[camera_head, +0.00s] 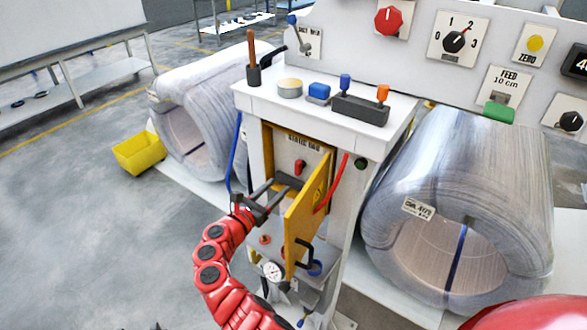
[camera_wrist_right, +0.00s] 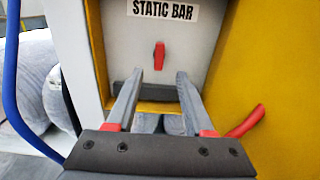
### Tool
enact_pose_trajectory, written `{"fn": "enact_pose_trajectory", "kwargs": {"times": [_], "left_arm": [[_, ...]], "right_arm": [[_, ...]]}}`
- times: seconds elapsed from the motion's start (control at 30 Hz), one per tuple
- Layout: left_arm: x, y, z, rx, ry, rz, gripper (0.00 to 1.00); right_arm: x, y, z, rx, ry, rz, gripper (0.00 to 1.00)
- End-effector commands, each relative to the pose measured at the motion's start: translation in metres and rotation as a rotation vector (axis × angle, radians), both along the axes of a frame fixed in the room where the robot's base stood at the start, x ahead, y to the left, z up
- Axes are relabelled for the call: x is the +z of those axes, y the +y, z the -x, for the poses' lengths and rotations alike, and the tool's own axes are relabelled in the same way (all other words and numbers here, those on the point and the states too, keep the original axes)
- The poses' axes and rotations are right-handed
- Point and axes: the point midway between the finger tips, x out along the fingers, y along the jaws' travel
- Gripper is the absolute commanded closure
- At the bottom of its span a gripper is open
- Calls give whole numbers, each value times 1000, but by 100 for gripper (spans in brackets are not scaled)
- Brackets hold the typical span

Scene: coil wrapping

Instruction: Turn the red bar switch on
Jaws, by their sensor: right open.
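The red bar switch (camera_head: 299,166) is a small red lever on the light panel under the "STATIC BAR" label, inside an open cabinet. In the right wrist view the switch (camera_wrist_right: 159,55) stands upright, just beyond and between the fingertips. My right gripper (camera_head: 280,186) is open and empty at the cabinet opening, slightly below the switch and apart from it. Its two parallel fingers (camera_wrist_right: 160,82) point toward the panel. The yellow cabinet door (camera_head: 303,215) hangs open on the right side of the opening. My left gripper is not in view.
A red cable (camera_head: 331,187) hangs by the door and a blue cable (camera_head: 235,155) by the left post. A dark ledge (camera_wrist_right: 130,88) lies below the switch. Large wrapped coils (camera_head: 465,160) flank the cabinet. A yellow bin (camera_head: 139,153) stands on the floor left.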

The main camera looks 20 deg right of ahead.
Motion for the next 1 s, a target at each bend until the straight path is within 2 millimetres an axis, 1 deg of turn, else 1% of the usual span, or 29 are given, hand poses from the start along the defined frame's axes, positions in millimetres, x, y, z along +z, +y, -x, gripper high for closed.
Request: {"fn": "enact_pose_trajectory", "kwargs": {"times": [0.03,0.2,0.3,0.4,0.53,0.87,1.0], "left_arm": [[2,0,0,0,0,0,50],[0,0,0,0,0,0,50],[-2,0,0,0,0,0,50],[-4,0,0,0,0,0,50],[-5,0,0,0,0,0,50],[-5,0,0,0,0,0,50],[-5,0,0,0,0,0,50]], "right_arm": [[0,-11,-7,-5,4,-2,48],[-3,-42,-30,-7,5,-3,48],[-2,-55,-42,-2,2,-5,48],[-3,-64,-49,-1,3,-4,48],[-2,-71,-54,-1,2,-1,48],[-1,-72,-57,4,1,-1,48],[-1,-72,-57,4,1,-1,73]]}}
